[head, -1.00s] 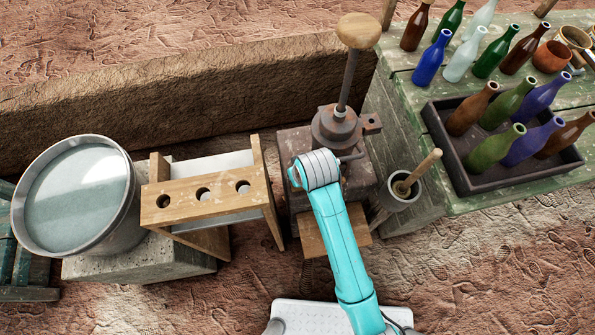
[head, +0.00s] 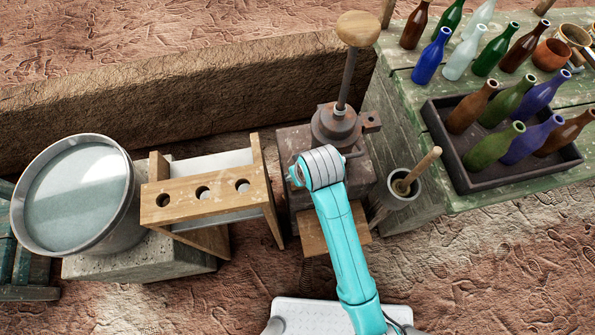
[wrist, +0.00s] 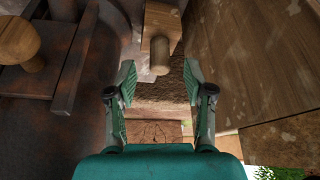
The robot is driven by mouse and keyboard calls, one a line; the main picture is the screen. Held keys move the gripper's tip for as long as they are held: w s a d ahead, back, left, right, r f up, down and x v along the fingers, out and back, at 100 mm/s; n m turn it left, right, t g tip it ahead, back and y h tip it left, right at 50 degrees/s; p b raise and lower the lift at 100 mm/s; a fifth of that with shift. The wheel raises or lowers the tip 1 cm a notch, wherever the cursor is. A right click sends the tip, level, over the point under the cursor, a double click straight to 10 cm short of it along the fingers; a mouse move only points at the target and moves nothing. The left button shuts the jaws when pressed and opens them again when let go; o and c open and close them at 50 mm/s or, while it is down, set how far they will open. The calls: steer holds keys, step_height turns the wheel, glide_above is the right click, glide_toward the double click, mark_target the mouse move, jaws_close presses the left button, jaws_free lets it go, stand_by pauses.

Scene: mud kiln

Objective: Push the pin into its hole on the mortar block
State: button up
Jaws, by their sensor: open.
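The mortar (head: 336,125) stands on a rusty metal block (head: 297,143) in the head view, with a wood-knobbed rod rising from it. In the wrist view, a pale wooden pin (wrist: 160,56) with a rounded end shows ahead, at a squarish wooden piece (wrist: 163,20). My gripper (wrist: 159,84) is open, its fingertips apart on either side below the pin's rounded end. Nothing is between the fingers. In the head view my arm hides the gripper and the pin. I cannot make out the pin's hole.
A wooden rack with holes (head: 204,197) stands left of the block, with a wide basin (head: 76,197) beyond it. A pot with a wooden handle (head: 401,188) is close on the right. In the wrist view a wooden surface (wrist: 255,65) lies near on the right and rusty metal on the left.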

steer(key=v, duration=0.8)
steer(key=shift+r, duration=0.25)
